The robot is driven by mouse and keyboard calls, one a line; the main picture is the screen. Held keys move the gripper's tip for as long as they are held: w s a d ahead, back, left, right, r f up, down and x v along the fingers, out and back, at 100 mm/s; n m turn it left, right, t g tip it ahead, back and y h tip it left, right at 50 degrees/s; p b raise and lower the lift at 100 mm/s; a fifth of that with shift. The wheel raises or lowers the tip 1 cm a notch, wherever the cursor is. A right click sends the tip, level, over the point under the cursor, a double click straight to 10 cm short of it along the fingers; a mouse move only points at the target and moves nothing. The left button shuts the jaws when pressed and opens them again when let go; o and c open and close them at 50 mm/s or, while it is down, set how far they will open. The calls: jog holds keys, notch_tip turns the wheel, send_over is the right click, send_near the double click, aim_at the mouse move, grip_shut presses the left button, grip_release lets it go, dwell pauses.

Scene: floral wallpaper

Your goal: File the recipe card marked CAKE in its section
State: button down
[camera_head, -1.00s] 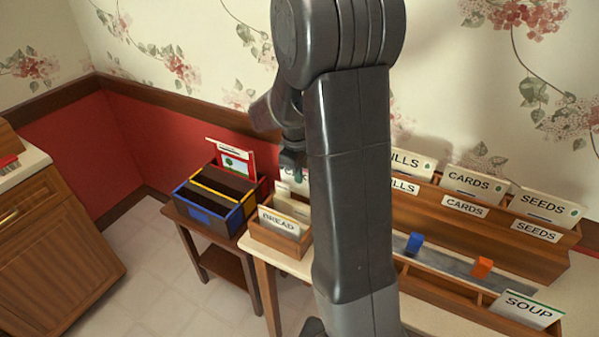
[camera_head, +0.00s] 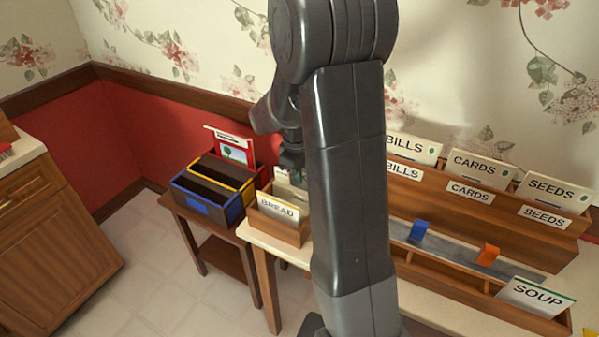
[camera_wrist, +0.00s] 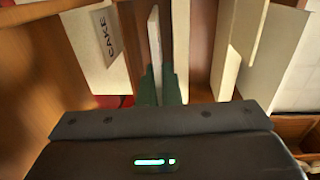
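A small wooden recipe box (camera_head: 282,232) stands at the near table's left end, with a BREAD divider (camera_head: 279,207) at its front and cream cards behind it. In the wrist view, a cream card or divider lettered CAKE (camera_wrist: 107,35) stands left of my gripper (camera_wrist: 161,84). The green fingers are closed about a thin pale card (camera_wrist: 154,35), seen edge-on, so its marking is hidden. It hangs at the box, between the CAKE piece and other cream dividers (camera_wrist: 227,65) to the right. In the head view my gripper (camera_head: 291,160) is over the box, partly hidden by my arm.
A dark box with blue, yellow and red edges (camera_head: 208,197) stands on a side table at the left. To the right are a wooden sorter (camera_head: 450,205) with BILLS, CARDS and SEEDS, blue and orange tabs, and a SOUP card (camera_head: 535,297).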

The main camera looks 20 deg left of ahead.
jog(key=c, duration=1.6)
grip_release()
jog(key=shift+o, duration=0.2)
jog(key=shift+r, duration=0.1)
notch_tip(320, 180, up, 14)
jog(key=s, duration=0.1)
jog(key=shift+s+f, duration=0.2)
jog(key=shift+f, duration=0.05)
jog(key=f, duration=0.4)
jog(key=w+f, duration=0.1)
jog(key=f, duration=0.8)
jog(key=shift+w+f, duration=0.2)
jog(key=shift+f, duration=0.1)
jog(key=shift+r+p, duration=0.55)
jog(key=shift+r, duration=0.1)
